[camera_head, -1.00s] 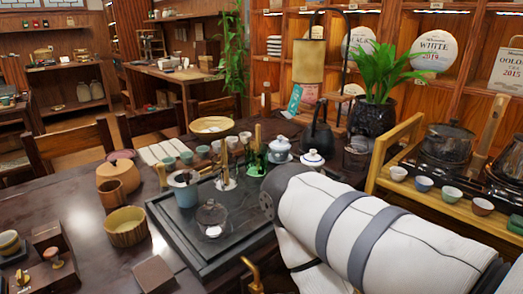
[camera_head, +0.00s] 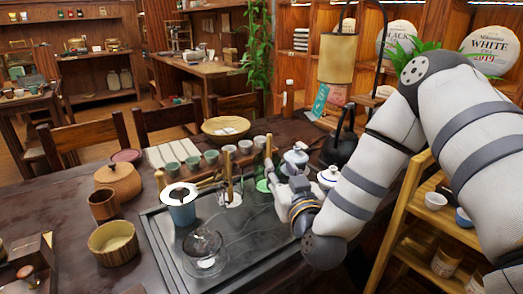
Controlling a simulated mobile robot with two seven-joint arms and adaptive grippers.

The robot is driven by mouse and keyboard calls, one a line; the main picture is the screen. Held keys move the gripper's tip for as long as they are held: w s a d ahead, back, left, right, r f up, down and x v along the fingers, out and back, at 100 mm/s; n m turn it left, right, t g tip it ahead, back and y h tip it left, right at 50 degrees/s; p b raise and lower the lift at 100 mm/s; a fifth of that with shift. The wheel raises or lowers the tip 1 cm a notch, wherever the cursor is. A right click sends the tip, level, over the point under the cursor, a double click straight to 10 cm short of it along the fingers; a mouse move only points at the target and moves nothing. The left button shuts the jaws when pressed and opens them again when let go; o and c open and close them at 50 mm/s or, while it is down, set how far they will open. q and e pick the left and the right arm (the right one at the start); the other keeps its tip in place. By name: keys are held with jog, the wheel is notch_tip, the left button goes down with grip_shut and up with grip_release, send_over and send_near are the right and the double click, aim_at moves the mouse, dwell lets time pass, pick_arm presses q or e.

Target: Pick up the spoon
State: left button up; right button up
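Slim wooden tea tools (camera_head: 229,172) stand upright near the back of the dark tea tray (camera_head: 245,250). I cannot tell which of them, if any, is the spoon. My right arm comes in from the right and bends down over the tray. My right gripper (camera_head: 277,180) is at the back of the tray, just right of the tools, small and partly hidden by its own wrist. I cannot see whether its fingers are apart or touching anything. My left gripper is not in view.
A blue cup with a white top (camera_head: 180,205) and a glass lidded bowl (camera_head: 204,249) stand on the tray. White lidded pots (camera_head: 329,177) and a black kettle (camera_head: 340,148) are close to my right wrist. Several small cups (camera_head: 210,157) line the back.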

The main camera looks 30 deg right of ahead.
aim_at(270, 150)
jog(key=b+x, duration=0.1)
jog(key=x, duration=0.9)
jog(key=shift+w+f+b, duration=0.2)
jog(key=shift+b, duration=0.1)
jog(key=shift+w+d, duration=0.1)
jog(key=shift+w, duration=0.25)
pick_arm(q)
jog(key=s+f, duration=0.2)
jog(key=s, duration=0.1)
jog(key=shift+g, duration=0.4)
pick_arm(e)
jog(key=shift+r, duration=0.25)
jog(key=c, duration=0.8)
